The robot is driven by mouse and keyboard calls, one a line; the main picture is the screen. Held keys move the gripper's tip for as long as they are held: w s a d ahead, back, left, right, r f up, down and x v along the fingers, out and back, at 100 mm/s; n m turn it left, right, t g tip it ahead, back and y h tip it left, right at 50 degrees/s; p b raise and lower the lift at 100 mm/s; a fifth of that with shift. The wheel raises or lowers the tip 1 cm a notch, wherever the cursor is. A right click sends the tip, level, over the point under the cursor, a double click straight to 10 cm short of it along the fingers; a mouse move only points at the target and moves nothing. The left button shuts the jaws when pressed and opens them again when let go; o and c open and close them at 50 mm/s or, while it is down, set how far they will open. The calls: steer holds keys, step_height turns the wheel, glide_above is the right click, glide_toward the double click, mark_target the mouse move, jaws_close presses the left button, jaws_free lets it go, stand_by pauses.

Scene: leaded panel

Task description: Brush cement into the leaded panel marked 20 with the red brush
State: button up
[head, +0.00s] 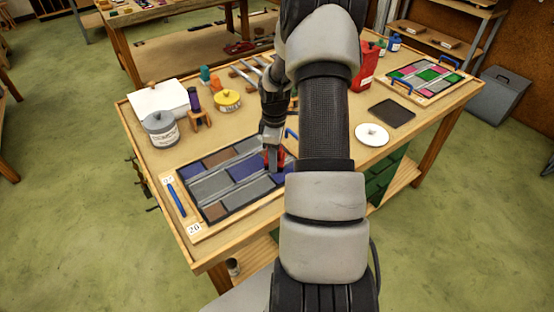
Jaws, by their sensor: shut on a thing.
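The leaded panel (208,186) lies flat on a wooden board at the front left of the workbench, with grey, blue and brown panes. A label marked 20 (194,229) is at the board's near corner. My gripper (273,165) points down over the panel's right part, shut on the red brush (280,160). Only a little red shows between and beside the fingers, low at the panel's surface; I cannot tell whether its bristles touch. My arm hides the panel's right end. A grey lidded tin (160,130), its label apparently reading cement, stands behind the panel's left end.
Behind the panel are a white block (158,100), a small wooden stand (201,118) and a yellow tin (228,100). To the right are a white disc (371,134), a dark tray (391,113), a red container (366,68) and another coloured panel (428,75).

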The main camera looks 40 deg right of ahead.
mark_target(255, 144)
steer(key=shift+w, duration=0.15)
steer(key=shift+w, duration=1.45)
steer(key=shift+w+b, duration=0.35)
steer(key=shift+w, duration=1.15)
steer(key=shift+w, duration=1.5)
steer(key=shift+w+b, duration=0.1)
steer(key=shift+b, duration=0.2)
steer(key=shift+w, duration=1.4)
